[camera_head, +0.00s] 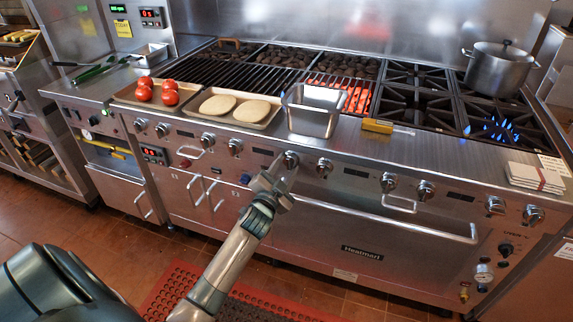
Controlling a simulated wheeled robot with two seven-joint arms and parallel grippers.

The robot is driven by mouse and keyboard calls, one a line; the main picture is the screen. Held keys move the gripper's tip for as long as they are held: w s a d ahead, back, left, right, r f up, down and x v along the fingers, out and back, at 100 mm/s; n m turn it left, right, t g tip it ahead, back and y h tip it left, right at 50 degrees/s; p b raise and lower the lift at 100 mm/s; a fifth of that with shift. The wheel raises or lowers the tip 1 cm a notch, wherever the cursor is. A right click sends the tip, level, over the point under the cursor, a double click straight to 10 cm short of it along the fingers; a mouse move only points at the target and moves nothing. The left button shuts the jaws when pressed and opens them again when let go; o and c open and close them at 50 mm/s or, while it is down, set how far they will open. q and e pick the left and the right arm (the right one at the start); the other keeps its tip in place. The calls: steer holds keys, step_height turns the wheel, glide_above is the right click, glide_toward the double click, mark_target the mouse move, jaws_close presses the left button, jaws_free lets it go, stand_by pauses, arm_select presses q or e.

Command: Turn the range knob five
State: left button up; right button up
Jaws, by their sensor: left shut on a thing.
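The range's front panel (357,184) carries a row of silver knobs. The knob at my gripper (291,158) is the fifth from the left in that row, below the steel pan. My left gripper (281,168) is shut on this knob, reaching up from below, and its fingers hide the knob's lower left part. How far the knob is turned cannot be told. My right gripper is not in view.
An oven handle bar (385,224) runs right of my gripper. A steel pan (313,110), a tray of flatbreads (193,117) and a yellow-handled tool (378,126) sit on the ledge above. A pot (497,70) stands at the back right, near blue flames (490,130).

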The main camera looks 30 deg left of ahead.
arm_select(q)
steer(key=shift+m, duration=0.4)
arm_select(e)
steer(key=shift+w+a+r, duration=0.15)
arm_select(q)
steer(key=o, duration=1)
steer(key=shift+o, duration=0.2)
steer(key=b+v, duration=0.1)
steer(key=v, duration=1.6)
steer(key=shift+s+b, duration=0.2)
steer(key=shift+b, duration=0.15)
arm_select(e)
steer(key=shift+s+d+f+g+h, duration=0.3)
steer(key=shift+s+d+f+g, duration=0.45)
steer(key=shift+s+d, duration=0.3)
arm_select(q)
steer(key=shift+a, duration=0.1)
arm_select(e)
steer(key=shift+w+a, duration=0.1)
